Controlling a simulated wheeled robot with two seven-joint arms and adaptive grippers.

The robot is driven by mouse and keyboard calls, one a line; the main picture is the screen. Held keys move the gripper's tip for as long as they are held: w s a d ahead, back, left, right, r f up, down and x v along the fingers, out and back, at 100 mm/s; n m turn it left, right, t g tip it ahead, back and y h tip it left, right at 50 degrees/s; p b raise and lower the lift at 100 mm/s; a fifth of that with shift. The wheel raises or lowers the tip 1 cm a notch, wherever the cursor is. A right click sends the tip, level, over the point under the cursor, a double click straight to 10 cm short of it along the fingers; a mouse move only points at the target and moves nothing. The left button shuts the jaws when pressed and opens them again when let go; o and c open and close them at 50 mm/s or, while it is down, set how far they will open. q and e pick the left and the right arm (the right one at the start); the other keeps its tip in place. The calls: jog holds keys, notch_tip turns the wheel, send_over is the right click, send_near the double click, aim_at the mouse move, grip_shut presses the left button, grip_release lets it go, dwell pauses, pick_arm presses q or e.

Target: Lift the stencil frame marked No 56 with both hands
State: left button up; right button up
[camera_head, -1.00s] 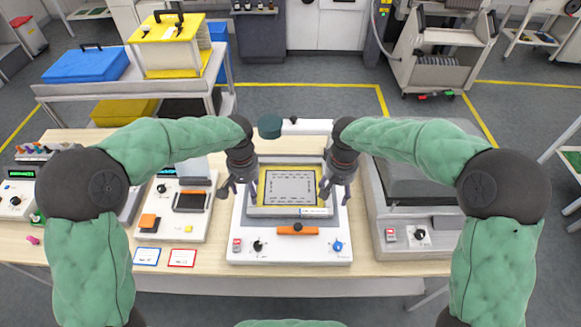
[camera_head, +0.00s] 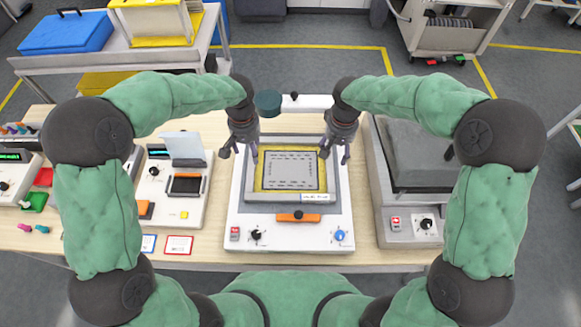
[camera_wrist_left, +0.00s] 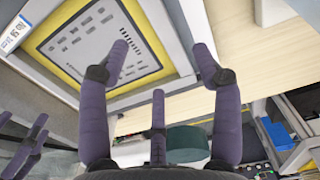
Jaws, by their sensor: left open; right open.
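The stencil frame (camera_head: 327,187) is a grey frame with a yellow border around a grey stencil sheet. It lies on the white printer unit (camera_head: 240,218) in the middle of the table. A white label is on its front edge, too small to read surely in the head view; it also shows at the left of the left wrist view (camera_wrist_left: 14,34). My left gripper (camera_head: 240,157) is open above the frame's left side. In the left wrist view its spread fingers (camera_wrist_left: 160,65) point at the frame's edge, with nothing between them. My right gripper (camera_head: 335,157) is open above the frame's right side.
An orange-handled bar (camera_head: 298,217) and knobs are on the printer's front. A dark green cylinder (camera_head: 268,101) stands behind the frame. A grey-lidded machine (camera_head: 405,160) is at the right, a smaller device (camera_head: 182,205) at the left. Red and blue-edged cards lie in front.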

aim_at(253, 166)
pick_arm(q)
notch_tip(253, 166, down, 9)
pick_arm(e)
notch_tip(253, 166, down, 9)
pick_arm(q)
grip_shut()
pick_arm(e)
grip_shut()
